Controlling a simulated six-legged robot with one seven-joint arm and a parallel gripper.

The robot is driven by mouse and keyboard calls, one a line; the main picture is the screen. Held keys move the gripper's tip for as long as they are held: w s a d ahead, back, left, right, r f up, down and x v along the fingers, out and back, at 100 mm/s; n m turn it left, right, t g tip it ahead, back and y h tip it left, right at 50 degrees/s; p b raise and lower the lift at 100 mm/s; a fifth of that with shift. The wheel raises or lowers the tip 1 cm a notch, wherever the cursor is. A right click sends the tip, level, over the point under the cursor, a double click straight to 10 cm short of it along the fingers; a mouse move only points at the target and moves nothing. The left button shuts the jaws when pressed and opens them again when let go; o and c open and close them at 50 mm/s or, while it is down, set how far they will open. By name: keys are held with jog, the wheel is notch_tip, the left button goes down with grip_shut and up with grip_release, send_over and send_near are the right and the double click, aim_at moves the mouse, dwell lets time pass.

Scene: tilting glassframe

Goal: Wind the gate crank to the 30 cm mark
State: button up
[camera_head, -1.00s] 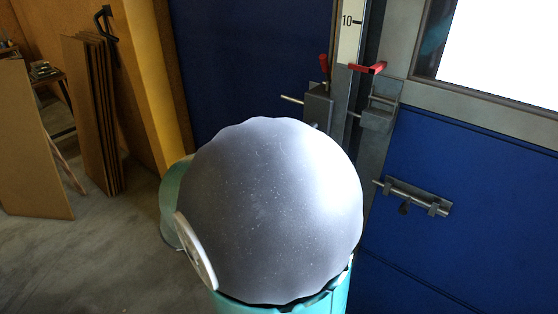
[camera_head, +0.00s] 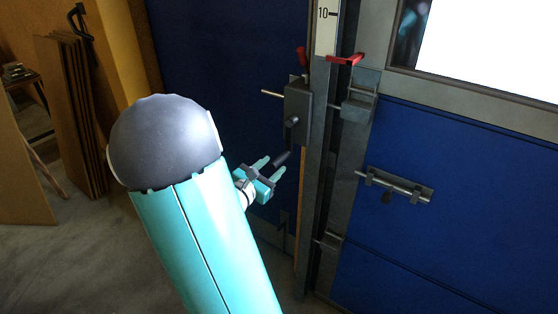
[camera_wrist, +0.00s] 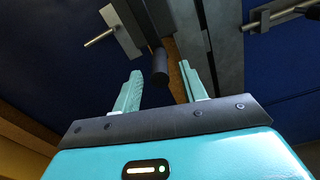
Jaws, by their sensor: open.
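The gate crank is a grey box (camera_head: 297,105) on the post, with a short arm and a black handle grip (camera_head: 283,157) hanging low. The grip also shows in the wrist view (camera_wrist: 159,68), between and just beyond my fingertips. My gripper (camera_head: 274,167) is open and empty around the end of the grip, with no clear contact. A white scale strip (camera_head: 325,30) on the post shows a 10 mark near its top. A red pointer (camera_head: 345,59) sits below that mark. The 30 mark is not in view.
Blue gate panels (camera_head: 390,150) fill the right side, with a sliding bolt (camera_head: 397,187). A red-handled lever (camera_head: 302,57) and a rod (camera_head: 271,93) sit by the crank box. Brown boards (camera_head: 70,110) lean at left. Bare floor lies at lower left.

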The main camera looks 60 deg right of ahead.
aim_at(288, 152)
jog(key=d, duration=0.4)
jog(key=shift+s+d, duration=0.25)
jog(key=shift+s, duration=0.1)
grip_shut()
